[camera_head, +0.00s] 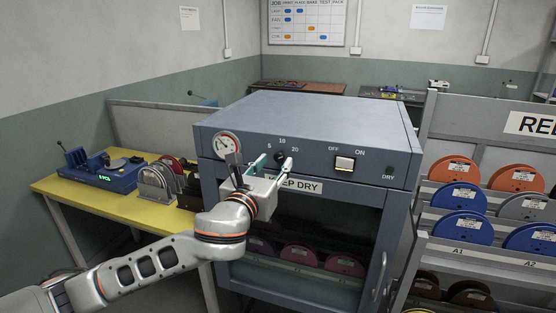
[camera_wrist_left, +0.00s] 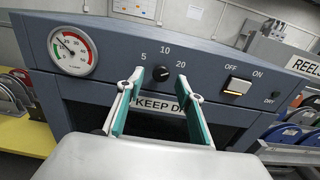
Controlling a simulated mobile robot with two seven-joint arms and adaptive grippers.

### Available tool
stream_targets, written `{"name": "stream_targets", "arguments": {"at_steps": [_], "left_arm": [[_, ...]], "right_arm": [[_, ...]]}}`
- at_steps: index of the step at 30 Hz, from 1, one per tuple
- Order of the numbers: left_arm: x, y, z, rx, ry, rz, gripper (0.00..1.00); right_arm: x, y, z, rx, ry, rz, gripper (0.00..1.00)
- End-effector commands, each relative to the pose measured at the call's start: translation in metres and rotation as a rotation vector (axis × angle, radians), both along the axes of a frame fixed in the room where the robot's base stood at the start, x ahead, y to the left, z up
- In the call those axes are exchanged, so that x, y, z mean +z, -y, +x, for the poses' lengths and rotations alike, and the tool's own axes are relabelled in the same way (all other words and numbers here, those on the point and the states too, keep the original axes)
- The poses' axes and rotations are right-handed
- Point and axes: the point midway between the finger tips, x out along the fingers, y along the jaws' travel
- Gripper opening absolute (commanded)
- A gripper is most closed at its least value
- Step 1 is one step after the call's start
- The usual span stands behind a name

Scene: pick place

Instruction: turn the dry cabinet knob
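The dry cabinet (camera_head: 305,130) is a blue-grey box with a control panel along its upper front. Its small black knob (camera_head: 280,157) sits below a scale marked 5, 10 and 20. In the left wrist view the knob (camera_wrist_left: 161,73) shows between and beyond the fingertips. My left gripper (camera_head: 272,164) is in front of the panel, fingers spread and pointing at the knob. In the left wrist view the gripper (camera_wrist_left: 160,80) is open with green inner pads; no contact with the knob is visible. My right gripper is in neither view.
A round gauge (camera_head: 226,145) is left of the knob, and a lit OFF/ON switch (camera_head: 345,163) is right of it. A KEEP DRY label (camera_head: 300,186) is below. A yellow table (camera_head: 100,195) stands left, and a reel rack (camera_head: 480,252) stands close on the right.

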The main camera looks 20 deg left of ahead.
Motion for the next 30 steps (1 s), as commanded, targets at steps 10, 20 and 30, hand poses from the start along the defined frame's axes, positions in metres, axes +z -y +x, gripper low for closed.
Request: {"name": "stream_targets", "arguments": {"at_steps": [10, 20, 30], "left_arm": [[0.000, 0.001, 0.028, 0.000, 0.000, 0.000, 0.36], [0.000, 0.001, 0.028, -0.001, 0.000, -0.001, 0.08], [0.000, 0.001, 0.028, 0.000, -0.001, -0.017, 0.00]], "right_arm": [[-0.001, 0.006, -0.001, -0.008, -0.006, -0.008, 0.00], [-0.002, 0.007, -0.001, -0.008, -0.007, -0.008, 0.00], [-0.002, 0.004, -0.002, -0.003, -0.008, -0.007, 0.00]]}}
